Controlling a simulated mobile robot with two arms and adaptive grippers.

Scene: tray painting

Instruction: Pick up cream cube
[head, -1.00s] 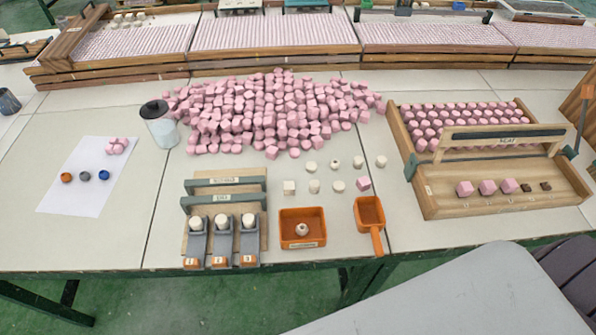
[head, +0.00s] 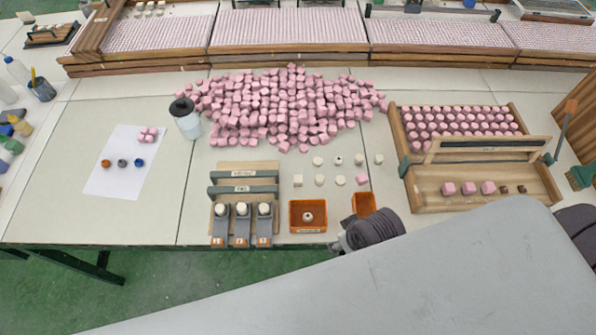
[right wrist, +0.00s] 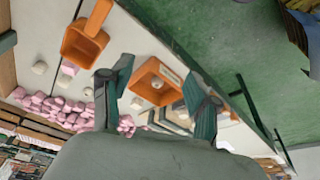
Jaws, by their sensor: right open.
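The cream cube (head: 298,180) lies on the table in the head view, behind the orange tray and at the left end of the front row of cream pieces. In the right wrist view a small pale piece (right wrist: 137,103) lies just past the tray; I cannot tell for certain that it is the cube. My right gripper (right wrist: 158,88) is open and empty, its two fingers spread with the orange tray seen between them. In the head view it is partly hidden by my dark wrist, near the front table edge, in front and to the right of the cube. My left gripper is out of view.
The orange tray (head: 295,216) holds one cream piece. An orange scoop (head: 363,203) is beside it, partly covered by my right wrist. Clamps with cream pieces (head: 241,209) stand left. A pink cube (head: 362,180) and cream rounds (head: 320,180) lie right of the cube. A pink heap (head: 290,105) lies behind.

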